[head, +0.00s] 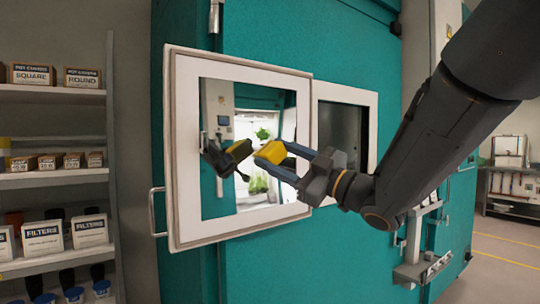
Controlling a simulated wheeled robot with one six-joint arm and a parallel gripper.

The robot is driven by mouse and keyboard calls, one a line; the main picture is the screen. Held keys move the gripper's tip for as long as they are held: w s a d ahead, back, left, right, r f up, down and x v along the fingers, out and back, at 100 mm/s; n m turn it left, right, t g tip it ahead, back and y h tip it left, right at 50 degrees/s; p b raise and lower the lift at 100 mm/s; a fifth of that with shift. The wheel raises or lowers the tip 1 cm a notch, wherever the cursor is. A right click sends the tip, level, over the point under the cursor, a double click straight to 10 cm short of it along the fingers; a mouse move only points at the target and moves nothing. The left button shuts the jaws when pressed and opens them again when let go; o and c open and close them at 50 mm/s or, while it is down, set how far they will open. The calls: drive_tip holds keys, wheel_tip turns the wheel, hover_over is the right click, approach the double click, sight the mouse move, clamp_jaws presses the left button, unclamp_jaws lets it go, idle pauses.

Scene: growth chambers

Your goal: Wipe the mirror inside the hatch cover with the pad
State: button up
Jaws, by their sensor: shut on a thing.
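The hatch cover (185,140) is a white-framed panel swung open from the teal chamber, with a mirror (225,195) set in its inner face. My gripper (285,158) is shut on a yellow pad (270,152) and holds it in front of the mirror's right half. The mirror reflects the gripper and pad, as well as plants and a bright interior. A narrow gap shows between the pad and its reflection, so the pad appears close to the glass but apart from it.
The hatch opening (342,135) with its white frame is right of the cover, partly behind my arm. A shelf (55,179) with boxes and filters stands at the left. A metal bracket (422,270) juts from the chamber at lower right. Open floor (495,250) lies at the right.

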drive_tip(key=shift+s+d, duration=1.45)
drive_tip(key=shift+s, duration=0.25)
